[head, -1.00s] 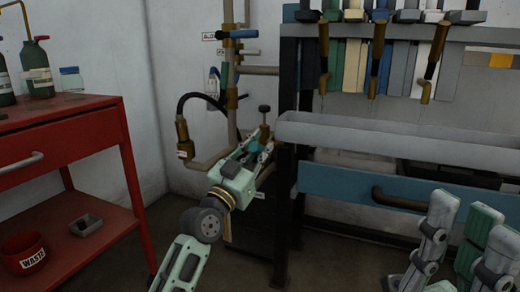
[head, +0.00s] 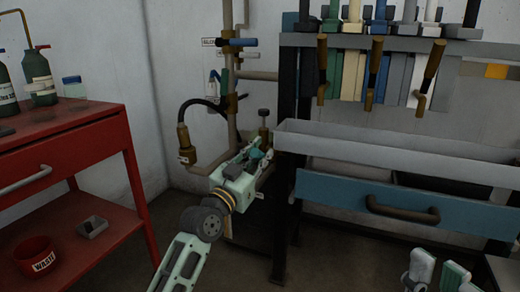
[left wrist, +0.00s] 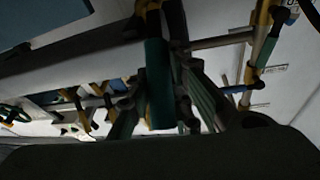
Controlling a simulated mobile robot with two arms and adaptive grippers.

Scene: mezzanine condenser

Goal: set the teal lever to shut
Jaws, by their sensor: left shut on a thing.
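The teal lever (head: 255,154) is on the low pipework beside the bench leg, and only a small part of it shows between my fingers in the head view. In the left wrist view the teal lever (left wrist: 157,85) stands as a broad bar between the fingers. My left gripper (head: 260,153) is shut on it; the gripper also shows in the left wrist view (left wrist: 160,103). The lever's pivot is hidden, and I cannot tell its setting. My right gripper (head: 438,268) shows only partly at the lower right edge, its fingers apart and away from the pipework.
A blue-handled valve (head: 237,42) sits higher on the upright pipe (head: 231,75). A black hose (head: 203,100) curves at its left. The bench with a grey trough (head: 400,158) and blue drawer (head: 335,190) stands close on the right. A red cart (head: 65,145) stands left.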

